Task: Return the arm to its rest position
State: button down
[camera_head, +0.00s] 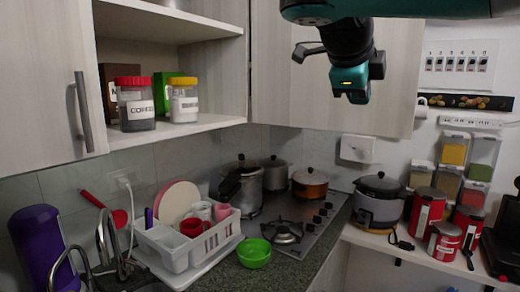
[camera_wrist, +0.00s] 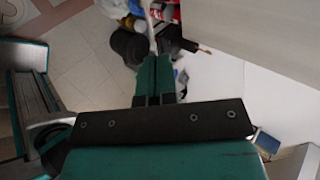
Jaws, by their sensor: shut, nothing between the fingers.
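My gripper (camera_wrist: 157,62) shows in the wrist view as two teal fingers lying side by side, shut with nothing between them. In the head view my arm comes in from the top right, and its wrist end hangs down in front of the upper cabinet doors, well above the counter. The fingertips cannot be made out clearly there. The spice dispensers (camera_head: 454,150) stand stacked at the right by the wall, with clear sides and white lids, apart from my arm.
An open shelf (camera_head: 185,129) at left holds jars. Below are a dish rack (camera_head: 180,255), a green bowl (camera_head: 254,252), a stove (camera_head: 290,232) with pots, a rice cooker (camera_head: 379,200) and red canisters (camera_head: 428,210). The air around my wrist looks free; cabinet doors (camera_head: 290,85) are behind it.

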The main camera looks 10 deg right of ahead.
jog(key=s+a+f+n+y+b, duration=0.1)
jog(key=s+a+f+n+y, duration=0.15)
jog(key=f+n, duration=0.55)
jog(key=s+a+f+n+y, duration=0.1)
jog(key=f+n+y, duration=0.2)
jog(key=f+n, duration=0.55)
jog(key=s+a+f+n+g+y, duration=0.2)
jog(key=s+a+f+n+g, duration=0.1)
jog(key=s+n, duration=0.5)
jog(key=s+a+f+n+g+y, duration=0.3)
jog(key=s+a+f+n, duration=0.2)
jog(key=s+n, duration=0.4)
jog(key=s+f, duration=0.1)
jog(key=s, duration=0.3)
jog(key=shift+f+g+b, duration=0.3)
jog(key=shift+b, duration=0.1)
